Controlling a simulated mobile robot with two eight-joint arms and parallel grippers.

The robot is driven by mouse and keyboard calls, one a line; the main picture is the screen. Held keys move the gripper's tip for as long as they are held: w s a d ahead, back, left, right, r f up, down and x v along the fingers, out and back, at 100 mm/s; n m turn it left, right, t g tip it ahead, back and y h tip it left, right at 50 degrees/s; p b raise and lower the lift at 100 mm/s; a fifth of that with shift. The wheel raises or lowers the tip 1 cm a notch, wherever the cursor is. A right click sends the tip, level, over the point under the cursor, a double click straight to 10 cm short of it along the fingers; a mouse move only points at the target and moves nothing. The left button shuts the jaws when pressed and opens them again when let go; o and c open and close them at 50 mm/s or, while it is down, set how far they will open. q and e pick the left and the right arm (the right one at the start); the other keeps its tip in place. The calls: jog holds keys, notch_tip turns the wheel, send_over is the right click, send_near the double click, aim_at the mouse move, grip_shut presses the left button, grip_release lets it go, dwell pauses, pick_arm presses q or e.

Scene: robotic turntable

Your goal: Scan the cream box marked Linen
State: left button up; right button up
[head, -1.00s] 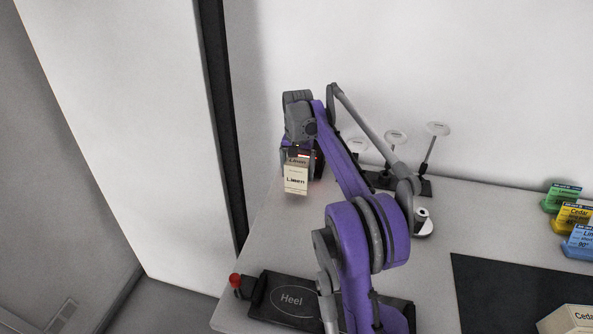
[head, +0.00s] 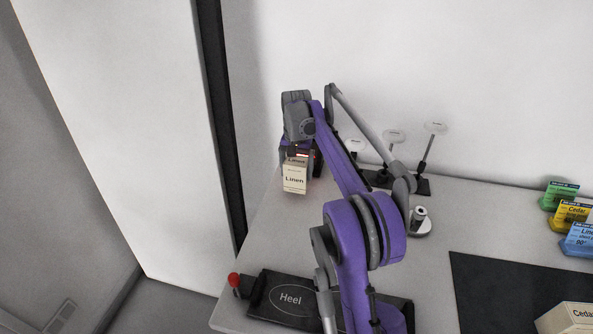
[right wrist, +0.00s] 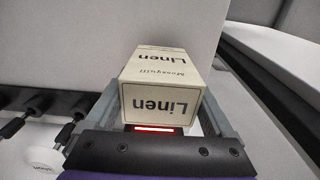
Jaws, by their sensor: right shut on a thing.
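The cream box marked Linen (head: 294,179) is held at the far left end of the table, against the pale wall area. My right gripper (head: 297,164) is shut on it. In the right wrist view the box (right wrist: 162,72) sits between the two fingers of my right gripper (right wrist: 158,108), with Linen on two faces and Mossquill on one. A bright red strip (right wrist: 154,129) shows just below the box there, and a red glow (head: 303,154) shows beside the gripper in the head view. A dark part behind the gripper is mostly hidden. My left gripper is out of view.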

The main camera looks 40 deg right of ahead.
dwell(0.3)
pick_arm(q)
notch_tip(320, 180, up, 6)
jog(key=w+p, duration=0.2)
jog(key=p, duration=0.1)
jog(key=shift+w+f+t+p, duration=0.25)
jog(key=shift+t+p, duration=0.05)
jog(key=shift+p, duration=0.05)
pick_arm(e)
jog(key=s+a+r, duration=0.2)
jog(key=a+r, duration=0.1)
jog(key=r, duration=0.7)
jog(key=shift+s, duration=0.2)
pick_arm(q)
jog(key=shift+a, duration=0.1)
pick_arm(e)
jog(key=shift+a, duration=0.15)
